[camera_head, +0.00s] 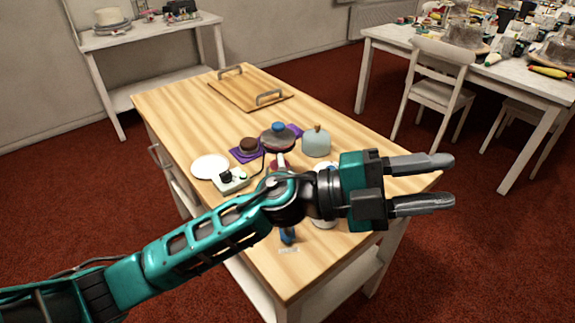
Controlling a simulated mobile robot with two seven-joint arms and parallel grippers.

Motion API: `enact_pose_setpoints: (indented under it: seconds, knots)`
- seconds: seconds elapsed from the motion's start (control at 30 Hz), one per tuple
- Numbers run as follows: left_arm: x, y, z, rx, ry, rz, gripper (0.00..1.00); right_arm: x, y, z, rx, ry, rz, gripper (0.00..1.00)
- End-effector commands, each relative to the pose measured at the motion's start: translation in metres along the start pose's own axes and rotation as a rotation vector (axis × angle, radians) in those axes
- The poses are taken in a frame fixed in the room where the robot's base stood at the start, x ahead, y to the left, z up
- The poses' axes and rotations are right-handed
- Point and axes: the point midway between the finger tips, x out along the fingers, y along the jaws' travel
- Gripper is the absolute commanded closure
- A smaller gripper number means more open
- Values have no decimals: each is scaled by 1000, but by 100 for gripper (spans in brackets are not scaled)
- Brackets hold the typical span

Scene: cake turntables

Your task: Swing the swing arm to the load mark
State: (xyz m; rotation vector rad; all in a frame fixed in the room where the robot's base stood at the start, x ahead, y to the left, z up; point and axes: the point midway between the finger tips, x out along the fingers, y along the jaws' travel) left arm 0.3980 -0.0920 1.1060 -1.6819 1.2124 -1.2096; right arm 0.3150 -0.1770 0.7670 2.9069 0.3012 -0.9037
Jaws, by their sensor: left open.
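My left gripper (448,180) is open and empty, its fingers pointing right over the table's right edge. My left forearm crosses in front of the table and hides part of what stands there. Behind it is a round dark plate with a blue knob (278,128), and a pale bar (281,158) runs from near it down behind my wrist. A blue piece (288,236) shows just below my arm, near a small pale label (289,250) on the tabletop. I cannot tell for certain which part is the swing arm or whether the label is the load mark.
On the wooden table (170,108) are a white plate (210,167), a white control box (230,180), a brown cake (249,145) on a purple mat, a glass dome (316,142) and a wooden tray (250,92). A chair (437,85) stands right. The table's near end looks mostly clear.

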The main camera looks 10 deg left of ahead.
Motion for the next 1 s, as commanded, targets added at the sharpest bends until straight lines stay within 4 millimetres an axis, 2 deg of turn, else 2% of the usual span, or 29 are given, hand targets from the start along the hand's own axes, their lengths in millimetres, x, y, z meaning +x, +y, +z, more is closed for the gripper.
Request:
enact_pose_setpoints:
  seconds: [0.07,0.13,0.2,0.27,0.37,0.4,0.5,0.6,0.73,0.87,1.0]
  knots:
    - [6,21,-10,120,131,228,55,-1,0,-2,-1,0,0,17]
    - [-3,45,-9,204,219,452,55,-2,0,-3,-1,0,0,17]
    - [-23,64,2,279,269,694,55,-3,0,-4,-1,0,0,17]
    - [-48,75,19,331,282,908,55,-4,0,-5,-1,0,0,17]
    - [-98,73,55,392,242,1248,55,-4,0,-6,-1,0,0,17]
    - [-118,66,69,404,209,1370,55,-5,0,-7,-2,0,0,17]
    - [-161,42,97,419,111,1616,55,-5,0,-7,-2,0,0,17]
    - [-189,21,112,416,28,1768,55,-6,0,-8,-2,0,0,17]
    - [-206,7,120,410,-28,1857,55,-6,0,-8,-2,0,-1,17]
    - [-211,10,123,407,-40,1874,55,-6,0,-8,-2,0,-1,17]
    - [-214,23,126,407,-36,1871,55,-6,0,-8,-2,0,-1,17]
